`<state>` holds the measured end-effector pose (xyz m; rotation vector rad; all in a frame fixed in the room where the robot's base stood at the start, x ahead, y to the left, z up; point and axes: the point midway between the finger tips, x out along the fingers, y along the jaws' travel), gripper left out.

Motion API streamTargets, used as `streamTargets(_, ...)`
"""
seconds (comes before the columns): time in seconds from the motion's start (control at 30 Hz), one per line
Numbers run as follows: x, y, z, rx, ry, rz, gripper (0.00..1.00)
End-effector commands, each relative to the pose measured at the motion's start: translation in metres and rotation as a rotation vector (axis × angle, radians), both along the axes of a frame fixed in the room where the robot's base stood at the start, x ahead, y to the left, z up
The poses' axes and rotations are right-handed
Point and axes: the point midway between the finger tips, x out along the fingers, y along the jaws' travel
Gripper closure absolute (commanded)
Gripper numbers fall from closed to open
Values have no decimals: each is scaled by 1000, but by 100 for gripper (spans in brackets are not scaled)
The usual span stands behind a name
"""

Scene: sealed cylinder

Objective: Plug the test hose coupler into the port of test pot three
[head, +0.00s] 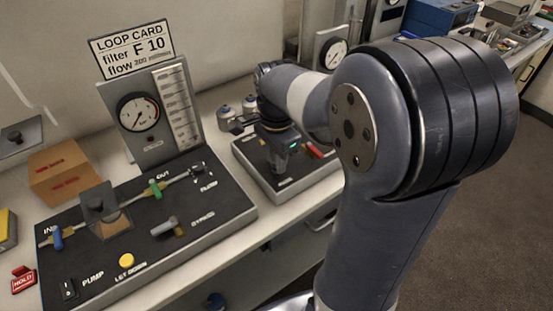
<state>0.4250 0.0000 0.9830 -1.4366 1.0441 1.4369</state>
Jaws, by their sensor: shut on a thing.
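My gripper (281,168) points down over the small dark-topped box (305,182) at the middle of the bench. It is shut on a small grey part between its fingers. I cannot tell from here whether that part is the test hose coupler. Two small silver pots (225,117) stand on the bench just left of my wrist, behind the box. Their numbers cannot be read, and test pot three and its port cannot be made out. My arm hides much of the bench to the right.
A large panel (232,207) with valves, a yellow knob (126,260) and a pump switch fills the left. A red lever (314,151) sits beside my gripper. A cardboard box (60,170) is at far left.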

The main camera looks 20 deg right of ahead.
Motion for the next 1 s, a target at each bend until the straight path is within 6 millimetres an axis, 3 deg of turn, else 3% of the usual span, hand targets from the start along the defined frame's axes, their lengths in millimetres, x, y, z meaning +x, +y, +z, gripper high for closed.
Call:
streamTargets(0.33, 0, 0, 3, 0, -1, 0, 100)
streamTargets(1.0, 0, 0, 30, 0, -1, 0, 100)
